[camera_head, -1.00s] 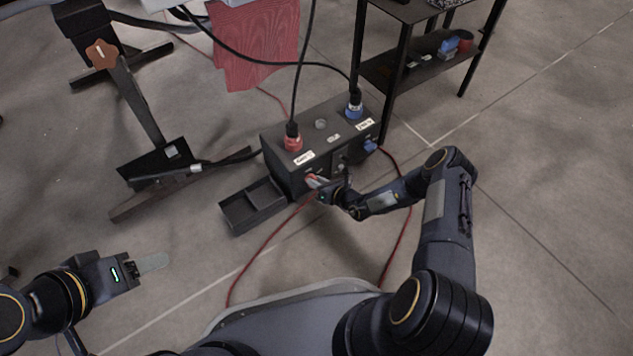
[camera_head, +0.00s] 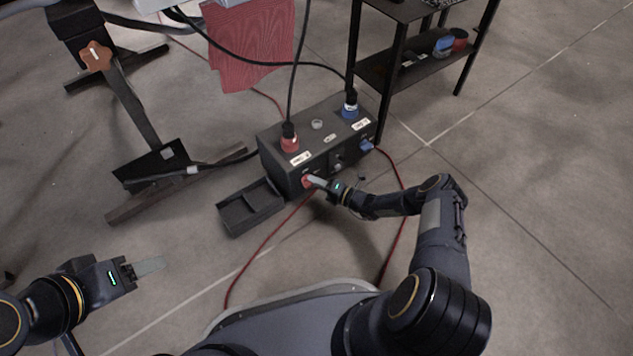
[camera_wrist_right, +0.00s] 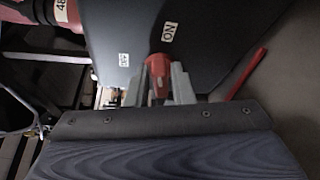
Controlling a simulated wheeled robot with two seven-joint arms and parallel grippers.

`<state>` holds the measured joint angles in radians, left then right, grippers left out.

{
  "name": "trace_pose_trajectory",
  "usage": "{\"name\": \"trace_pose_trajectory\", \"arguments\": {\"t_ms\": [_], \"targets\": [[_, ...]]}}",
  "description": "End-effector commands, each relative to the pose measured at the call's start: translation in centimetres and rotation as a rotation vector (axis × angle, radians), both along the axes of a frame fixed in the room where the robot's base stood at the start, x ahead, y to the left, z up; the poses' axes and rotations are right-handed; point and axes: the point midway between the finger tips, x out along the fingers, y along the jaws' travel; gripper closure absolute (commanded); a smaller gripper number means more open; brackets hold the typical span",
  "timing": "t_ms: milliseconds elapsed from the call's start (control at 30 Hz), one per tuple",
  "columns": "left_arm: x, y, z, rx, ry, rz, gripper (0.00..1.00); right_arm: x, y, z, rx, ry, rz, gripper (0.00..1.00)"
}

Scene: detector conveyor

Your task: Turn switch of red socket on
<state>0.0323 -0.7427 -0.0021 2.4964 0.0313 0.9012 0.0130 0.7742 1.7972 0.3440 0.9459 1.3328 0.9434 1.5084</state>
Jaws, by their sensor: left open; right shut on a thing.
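A dark socket box (camera_head: 283,158) stands on the floor, with a red socket and plug (camera_head: 289,139) on its top left and a blue socket and plug (camera_head: 350,105) on its top right. The red switch (camera_head: 307,181) is on the front face below the red socket. In the right wrist view the red switch (camera_wrist_right: 159,79) sits between the fingers of my right gripper (camera_wrist_right: 160,85), near an ON label (camera_wrist_right: 169,32) and a second small label. My right gripper (camera_head: 314,181) is shut on the switch. My left gripper (camera_head: 150,266) is open and empty, away at the left.
An open dark tray (camera_head: 250,207) lies left of the box. A blue switch (camera_head: 367,146) is on the box's right front. Red cables (camera_head: 262,249) run along the floor. A black shelf (camera_head: 398,70) stands behind right, and a red cloth (camera_head: 250,45) hangs behind.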

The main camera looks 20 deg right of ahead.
Motion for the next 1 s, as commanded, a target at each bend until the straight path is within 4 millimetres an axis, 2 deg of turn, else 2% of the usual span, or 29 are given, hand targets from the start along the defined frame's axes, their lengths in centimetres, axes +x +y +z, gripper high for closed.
{"name": "trace_pose_trajectory", "arguments": {"t_ms": [433, 1000], "targets": [[0.0, 0.0, -0.02, 0.0, 0.0, 0.0, 0.4, 0.29, -0.04, -0.37, 0.229, 0.082, -0.006, 1.0], [0.0, 0.0, -0.02, 0.0, 0.0, 0.0, 0.4, 0.3, 0.02, -0.38, 0.269, 0.097, -0.004, 1.0]]}}
